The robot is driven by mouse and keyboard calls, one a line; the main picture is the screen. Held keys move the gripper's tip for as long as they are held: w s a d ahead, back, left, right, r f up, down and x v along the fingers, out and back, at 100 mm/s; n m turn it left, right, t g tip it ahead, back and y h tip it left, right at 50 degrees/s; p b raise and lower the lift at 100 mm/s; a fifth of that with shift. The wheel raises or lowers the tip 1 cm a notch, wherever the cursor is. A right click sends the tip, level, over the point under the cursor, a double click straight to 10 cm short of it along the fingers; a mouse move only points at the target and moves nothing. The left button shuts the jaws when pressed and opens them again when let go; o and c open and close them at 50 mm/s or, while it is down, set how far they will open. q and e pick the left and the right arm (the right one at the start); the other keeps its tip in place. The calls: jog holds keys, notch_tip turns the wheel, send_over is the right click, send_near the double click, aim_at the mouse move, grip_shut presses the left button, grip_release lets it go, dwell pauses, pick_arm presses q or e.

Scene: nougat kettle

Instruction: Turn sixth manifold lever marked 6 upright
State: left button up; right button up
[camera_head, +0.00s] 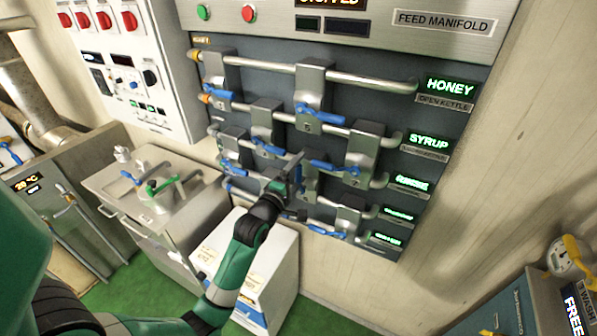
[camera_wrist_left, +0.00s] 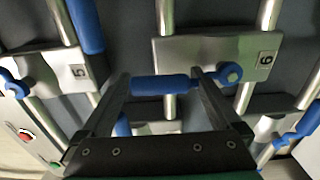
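My left gripper (camera_head: 289,178) is at the lower middle of the feed manifold (camera_head: 285,45), in front of a valve it partly hides. In the left wrist view, the valve block tagged 6 (camera_wrist_left: 200,48) has a blue lever (camera_wrist_left: 160,85) whose handle lies across the pipes, roughly along the block. My gripper there (camera_wrist_left: 160,90) has its two fingers well apart, with the handle between them, one finger by the handle's free end and one near the pivot. Whether they touch it I cannot tell. My right gripper is not in view.
The valve tagged 5 (camera_wrist_left: 50,72) is beside it in the left wrist view. Other blue levers (camera_head: 335,168) and steel pipes (camera_head: 380,83) crowd the panel. A white box (camera_head: 270,270) stands below, and a steel cabinet (camera_head: 150,190) is to the left.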

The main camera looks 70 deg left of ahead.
pick_arm(q)
jog(key=p+v, duration=0.1)
jog(key=v, duration=1)
jog(key=shift+s+d, duration=0.2)
